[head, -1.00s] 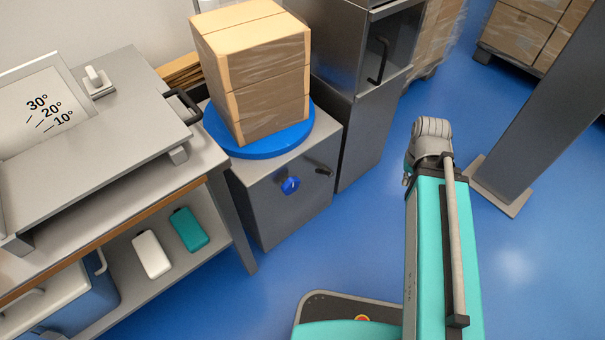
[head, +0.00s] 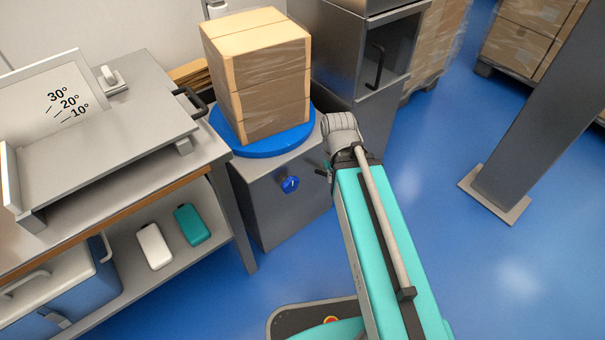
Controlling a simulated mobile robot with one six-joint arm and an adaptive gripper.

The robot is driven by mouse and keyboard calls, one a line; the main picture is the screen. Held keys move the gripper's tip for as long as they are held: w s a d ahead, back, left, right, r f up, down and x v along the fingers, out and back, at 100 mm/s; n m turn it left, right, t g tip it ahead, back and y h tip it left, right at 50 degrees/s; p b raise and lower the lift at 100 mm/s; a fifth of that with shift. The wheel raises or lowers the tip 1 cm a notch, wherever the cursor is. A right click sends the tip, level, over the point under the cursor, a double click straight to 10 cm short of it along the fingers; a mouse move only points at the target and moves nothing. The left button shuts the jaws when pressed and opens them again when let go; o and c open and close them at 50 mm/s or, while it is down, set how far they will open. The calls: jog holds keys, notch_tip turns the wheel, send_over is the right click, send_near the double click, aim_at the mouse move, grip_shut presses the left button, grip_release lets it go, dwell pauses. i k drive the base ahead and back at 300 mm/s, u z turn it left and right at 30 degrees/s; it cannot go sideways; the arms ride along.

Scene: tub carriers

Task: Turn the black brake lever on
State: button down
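A small black lever (head: 321,172) sticks out on the front of the grey metal cabinet (head: 272,215) under the blue turntable (head: 268,148). Only a little of it shows, right beside my arm's grey joint, which covers the cabinet's right edge. A blue round knob (head: 290,184) is on the same front, to the left of the lever. My teal arm reaches up from the bottom right towards the cabinet. My gripper does not show; the arm hides whatever lies beyond the joint.
A stack of wrapped cartons (head: 262,85) stands on the turntable. A workbench (head: 150,190) with a tilting plate is on the left. A tall steel cabinet (head: 355,60) stands behind, a grey post (head: 535,110) on the right. Blue floor is open between them.

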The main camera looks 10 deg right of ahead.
aim_at(321, 172)
jog(key=u, duration=0.1)
jog(key=k, duration=1.05)
jog(key=z, duration=0.8)
jog(key=i, duration=1)
jog(key=u, duration=0.05)
